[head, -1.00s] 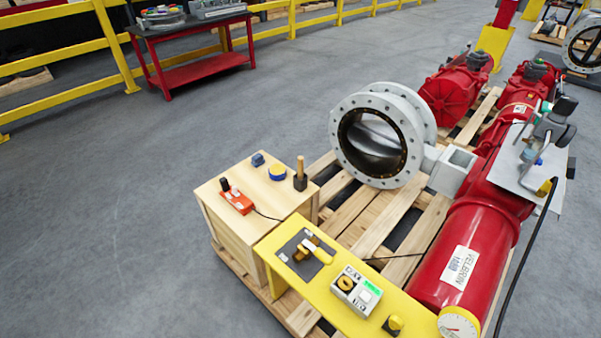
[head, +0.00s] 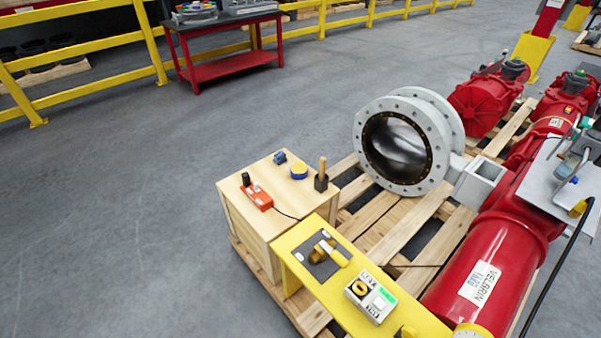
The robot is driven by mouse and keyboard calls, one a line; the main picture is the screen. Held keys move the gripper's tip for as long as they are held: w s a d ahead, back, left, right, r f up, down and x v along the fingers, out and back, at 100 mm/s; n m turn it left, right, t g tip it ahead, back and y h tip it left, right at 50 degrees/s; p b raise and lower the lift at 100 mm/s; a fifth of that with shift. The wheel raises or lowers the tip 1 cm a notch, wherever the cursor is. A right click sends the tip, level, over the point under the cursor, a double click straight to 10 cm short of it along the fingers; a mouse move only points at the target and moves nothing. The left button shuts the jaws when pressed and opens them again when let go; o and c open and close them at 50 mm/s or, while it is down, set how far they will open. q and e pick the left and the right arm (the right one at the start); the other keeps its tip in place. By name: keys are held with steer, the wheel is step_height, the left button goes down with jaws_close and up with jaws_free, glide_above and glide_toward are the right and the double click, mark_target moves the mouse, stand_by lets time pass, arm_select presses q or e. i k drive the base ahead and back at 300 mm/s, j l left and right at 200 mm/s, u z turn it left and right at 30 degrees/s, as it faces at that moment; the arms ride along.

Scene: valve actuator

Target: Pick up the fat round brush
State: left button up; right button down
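An upright wooden handle with a dark, blocky lower end (head: 321,175) stands at the right back corner of the wooden box top. It is the most brush-like thing in view, but it is too small to tell if it is the fat round brush or if the dark part is bristles or a holder. The wooden box (head: 248,227) stands on the pallet at the centre. Neither of my grippers shows in the head view.
On the box are a blue and yellow round item (head: 299,172), a small blue item (head: 280,157) and an orange control box (head: 258,197). A yellow bench (head: 312,284), grey valve (head: 405,145) and red actuator (head: 480,270) stand close by. Floor at left is clear.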

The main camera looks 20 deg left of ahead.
mark_target(322, 159)
steer(key=i+j+z, duration=0.15)
steer(key=j+z, duration=0.55)
steer(key=j, duration=0.25)
steer(key=i+j+z, duration=0.1)
steer(key=j+z, duration=0.25)
steer(key=j, duration=0.15)
steer(key=j+z, duration=0.35)
steer(key=j, duration=0.15)
steer(key=k+j+z, duration=0.15)
steer(key=j+z, duration=0.2)
steer(key=j, duration=0.15)
steer(key=k+j+z, duration=0.15)
steer(key=j+z, duration=0.2)
steer(key=k+j+z, duration=0.35)
steer(key=j, duration=0.15)
steer(key=i+j, duration=0.05)
steer(key=i, duration=0.05)
